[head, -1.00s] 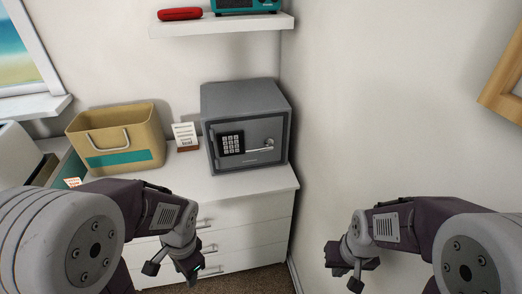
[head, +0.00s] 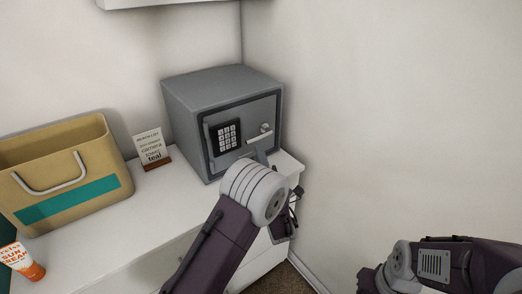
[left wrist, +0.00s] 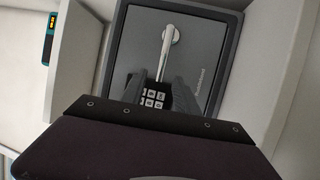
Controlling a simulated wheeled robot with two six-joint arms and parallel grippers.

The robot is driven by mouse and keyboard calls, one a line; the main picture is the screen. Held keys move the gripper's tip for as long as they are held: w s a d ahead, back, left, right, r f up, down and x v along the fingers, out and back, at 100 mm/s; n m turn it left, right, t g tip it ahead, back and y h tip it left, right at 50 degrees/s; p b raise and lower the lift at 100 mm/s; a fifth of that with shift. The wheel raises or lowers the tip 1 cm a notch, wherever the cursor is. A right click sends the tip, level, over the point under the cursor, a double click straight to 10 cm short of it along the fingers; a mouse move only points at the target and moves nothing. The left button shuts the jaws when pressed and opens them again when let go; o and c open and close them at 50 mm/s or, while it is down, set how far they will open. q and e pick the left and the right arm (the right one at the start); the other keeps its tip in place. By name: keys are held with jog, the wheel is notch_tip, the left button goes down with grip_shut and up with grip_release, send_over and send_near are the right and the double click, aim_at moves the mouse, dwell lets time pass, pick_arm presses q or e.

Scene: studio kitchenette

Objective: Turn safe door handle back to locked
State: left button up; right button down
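The grey safe (head: 222,125) stands on the white cabinet with its door closed. Its silver lever handle (head: 259,137) runs about level, left from a round hub, beside the keypad (head: 227,137). My left arm reaches up in front of the safe; its gripper (head: 262,154) is mostly hidden behind the wrist in the head view. In the left wrist view the left gripper (left wrist: 158,88) has its fingers apart, with the free end of the handle (left wrist: 166,52) close to or between the tips; contact cannot be told. My right gripper (head: 368,281) is at the lower right, partly cut off, away from the safe.
A tan basket (head: 62,172) with a teal stripe and a small sign (head: 152,148) stand left of the safe. An orange and white tube (head: 22,262) is at the lower left. A wall rises close to the right of the safe. A shelf (head: 150,3) hangs above.

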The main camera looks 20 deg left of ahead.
aim_at(255, 137)
pick_arm(q)
jog(key=x, duration=0.8)
jog(key=shift+w, duration=0.5)
jog(key=shift+d, duration=0.1)
grip_shut()
jog(key=shift+f, duration=0.1)
dwell(0.8)
